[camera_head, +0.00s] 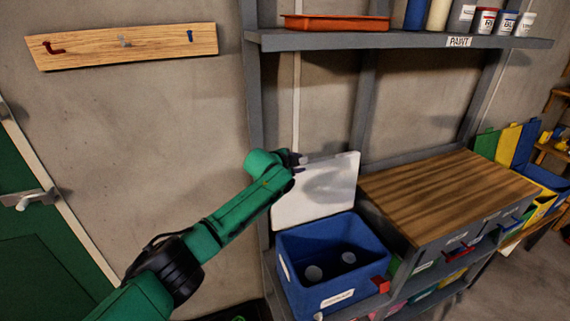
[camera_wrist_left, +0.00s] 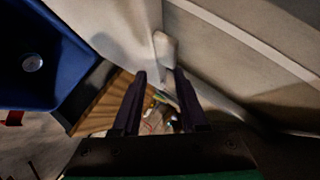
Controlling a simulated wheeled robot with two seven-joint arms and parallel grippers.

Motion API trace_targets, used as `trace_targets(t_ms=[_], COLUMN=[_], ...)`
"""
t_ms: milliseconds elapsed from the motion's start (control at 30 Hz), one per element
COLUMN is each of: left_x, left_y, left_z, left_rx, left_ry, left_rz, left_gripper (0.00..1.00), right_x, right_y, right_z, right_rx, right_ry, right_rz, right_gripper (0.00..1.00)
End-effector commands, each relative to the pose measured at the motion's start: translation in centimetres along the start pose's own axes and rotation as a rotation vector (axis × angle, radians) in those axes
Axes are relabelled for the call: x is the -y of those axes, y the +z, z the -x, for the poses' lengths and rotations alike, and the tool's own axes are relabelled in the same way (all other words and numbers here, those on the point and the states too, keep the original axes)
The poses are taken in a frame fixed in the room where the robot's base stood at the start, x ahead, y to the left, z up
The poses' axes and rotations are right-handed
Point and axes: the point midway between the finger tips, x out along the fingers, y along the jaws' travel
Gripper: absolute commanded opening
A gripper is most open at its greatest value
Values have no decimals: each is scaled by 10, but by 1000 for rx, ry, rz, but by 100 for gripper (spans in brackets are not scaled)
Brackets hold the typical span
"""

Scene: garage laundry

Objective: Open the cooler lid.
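The cooler is a blue open-topped box (camera_head: 335,262) on the shelf unit, with its white lid (camera_head: 322,190) standing raised at the back. Two round pale items (camera_head: 313,272) lie inside it. My left gripper (camera_head: 299,164) is at the upper left corner of the lid; contact cannot be told. That view also shows the blue box (camera_wrist_left: 50,75) at left and the pale lid (camera_wrist_left: 115,25) beside the fingers. My right gripper is not in view.
A wooden-topped drawer unit (camera_head: 450,190) stands right of the cooler. A shelf (camera_head: 400,40) above holds an orange tray (camera_head: 335,22) and several cans.

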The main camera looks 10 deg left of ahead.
Motion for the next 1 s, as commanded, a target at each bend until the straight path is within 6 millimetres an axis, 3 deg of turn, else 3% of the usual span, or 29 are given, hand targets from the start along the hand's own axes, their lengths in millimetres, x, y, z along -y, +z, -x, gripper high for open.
trace_targets(t_ms=[267,700,1000], left_x=[0,-1,0], left_y=[2,3,2], left_z=[38,129,136], left_rx=[1,5,4], left_ry=[-4,-3,-2], left_rz=[-3,-2,-2], left_gripper=[42,42,42], right_x=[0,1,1], right_y=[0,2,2], right_z=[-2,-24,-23], right_rx=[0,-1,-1], right_ry=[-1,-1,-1], right_rz=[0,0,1], right_gripper=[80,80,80])
